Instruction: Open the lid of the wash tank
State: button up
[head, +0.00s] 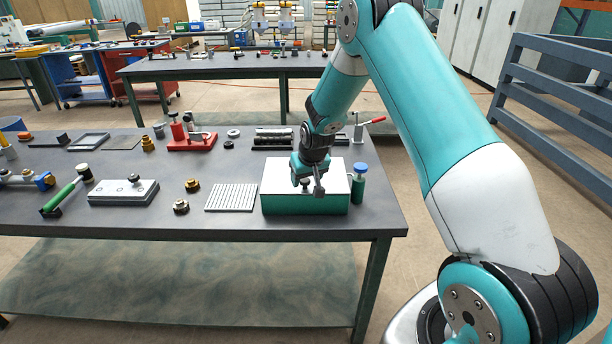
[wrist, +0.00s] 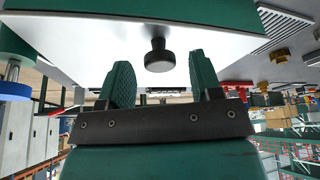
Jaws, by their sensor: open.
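The wash tank (head: 300,204) is a green box at the right end of the near table. Its white lid (head: 334,184) lies flat on top and looks closed. The lid (wrist: 90,52) also fills much of the wrist view. A dark round knob (wrist: 160,55) stands on the lid; in the head view the knob (head: 303,179) is partly covered by my gripper. My gripper (head: 311,190) is over the front part of the lid. In the wrist view its two green fingers (wrist: 160,72) are open, one on each side of the knob, with gaps on both sides and nothing held.
A green bottle with a blue cap (head: 358,182) stands just right of the tank. A ribbed white plate (head: 231,197) lies to its left, with brass fittings (head: 192,185) beyond. The table's front edge is close.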

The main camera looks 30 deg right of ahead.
jog(key=shift+w+f, duration=0.1)
jog(key=shift+f, duration=0.15)
